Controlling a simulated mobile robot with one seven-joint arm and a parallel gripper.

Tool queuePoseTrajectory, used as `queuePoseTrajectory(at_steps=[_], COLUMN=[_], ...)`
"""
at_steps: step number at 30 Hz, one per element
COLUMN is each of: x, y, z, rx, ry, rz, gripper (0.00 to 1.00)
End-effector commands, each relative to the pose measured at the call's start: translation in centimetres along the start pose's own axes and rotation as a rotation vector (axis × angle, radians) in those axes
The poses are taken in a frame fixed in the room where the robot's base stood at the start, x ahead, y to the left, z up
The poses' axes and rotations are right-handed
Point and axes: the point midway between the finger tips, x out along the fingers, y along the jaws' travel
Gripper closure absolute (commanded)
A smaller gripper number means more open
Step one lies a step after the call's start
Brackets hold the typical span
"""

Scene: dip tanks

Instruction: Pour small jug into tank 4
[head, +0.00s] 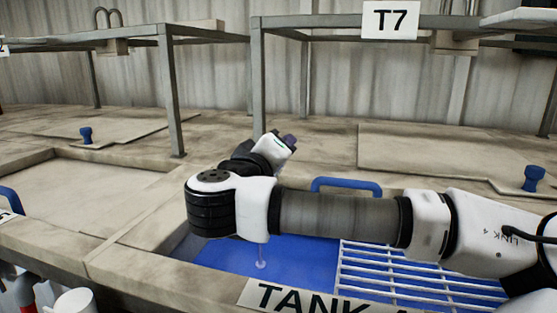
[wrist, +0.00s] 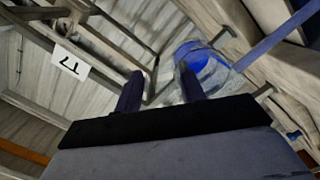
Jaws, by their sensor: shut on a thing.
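A clear jug (wrist: 208,72) with blue showing in or through it is at my gripper's fingers in the wrist view, strongly tilted in that picture. My gripper (wrist: 160,84) is shut on it. In the head view my gripper (head: 288,141) is small and mostly behind my wrist, and the jug is hidden there. My arm reaches across the open tank of blue liquid (head: 218,256), whose front label (head: 315,298) reads TANK, its number cut off. A thin pale streak ends in a small spot (head: 261,265) on the blue liquid below my wrist.
A white grate (head: 400,270) covers the tank's right part, and a blue handle (head: 346,184) stands behind it. Metal frames rise behind, one with a T7 sign (head: 390,20). A lid with a blue knob (head: 86,135) lies back left. A white cup (head: 75,302) is at the lower left.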

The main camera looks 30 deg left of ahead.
Motion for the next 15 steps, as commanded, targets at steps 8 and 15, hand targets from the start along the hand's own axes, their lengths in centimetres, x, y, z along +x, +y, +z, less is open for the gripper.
queuePoseTrajectory(at_steps=[8, 15], x=[-0.27, -0.48], y=[-0.16, -0.12], z=[0.15, 0.17], rx=[0.003, 0.005], ry=[0.025, 0.046], rz=[0.033, 0.061], gripper=[0.93, 0.93])
